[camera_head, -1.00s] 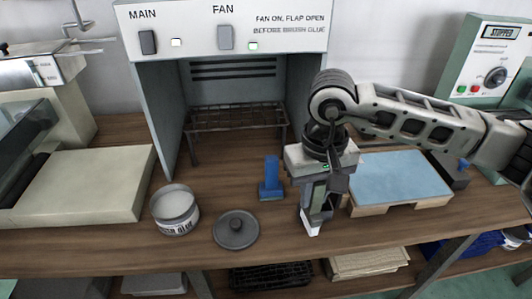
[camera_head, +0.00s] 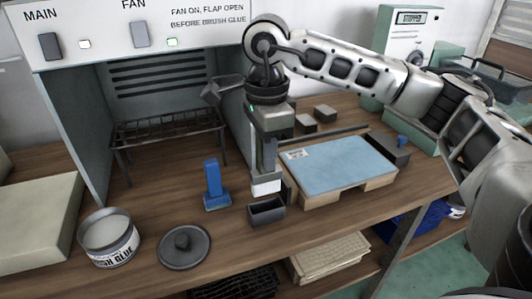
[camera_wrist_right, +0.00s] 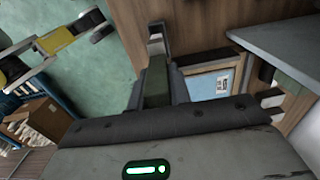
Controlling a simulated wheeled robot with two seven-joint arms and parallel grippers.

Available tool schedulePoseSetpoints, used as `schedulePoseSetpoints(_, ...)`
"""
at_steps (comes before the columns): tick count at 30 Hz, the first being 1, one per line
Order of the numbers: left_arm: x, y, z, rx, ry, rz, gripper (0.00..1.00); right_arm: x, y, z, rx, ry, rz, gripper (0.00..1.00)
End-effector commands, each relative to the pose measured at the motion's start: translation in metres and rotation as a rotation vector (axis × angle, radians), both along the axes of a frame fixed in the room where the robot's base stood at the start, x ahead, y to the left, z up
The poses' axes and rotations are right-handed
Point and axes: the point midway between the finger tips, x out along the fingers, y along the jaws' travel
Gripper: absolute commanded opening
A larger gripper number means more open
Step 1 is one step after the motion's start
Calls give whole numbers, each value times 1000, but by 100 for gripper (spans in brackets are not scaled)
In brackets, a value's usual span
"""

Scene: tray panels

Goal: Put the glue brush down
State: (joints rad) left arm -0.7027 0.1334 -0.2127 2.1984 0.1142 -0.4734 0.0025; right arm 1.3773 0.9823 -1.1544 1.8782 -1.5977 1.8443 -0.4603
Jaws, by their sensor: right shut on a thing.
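My right gripper (camera_head: 266,185) points down over the bench, left of the light blue panel. It is shut on the glue brush, whose dark green handle (camera_wrist_right: 156,82) shows between the fingers in the right wrist view. A pale block (camera_head: 266,187) shows at the gripper's lower end; I cannot tell if it is bristles or a fingertip. A small dark open box (camera_head: 267,212) stands just below it; I cannot tell if they touch. An open glue can (camera_head: 108,240) stands front left, with a dark round lid (camera_head: 185,247) beside it. My left gripper is not in view.
A blue upright piece (camera_head: 212,185) stands left of the gripper. The light blue panel (camera_head: 338,163) lies on a wooden frame to the right. The fan hood (camera_head: 75,135) with a wire rack (camera_head: 165,130) is behind left. The bench front between lid and box is clear.

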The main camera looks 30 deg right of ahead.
Motion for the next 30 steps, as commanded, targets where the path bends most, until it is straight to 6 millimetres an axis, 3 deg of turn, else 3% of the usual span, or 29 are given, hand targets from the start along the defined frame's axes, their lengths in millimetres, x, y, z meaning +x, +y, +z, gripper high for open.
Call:
schedulePoseSetpoints(18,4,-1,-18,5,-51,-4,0,0,0,-61,0,0,4,0)
schedulePoseSetpoints(30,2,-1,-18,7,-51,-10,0,0,0,-65,-1,0,4,0)
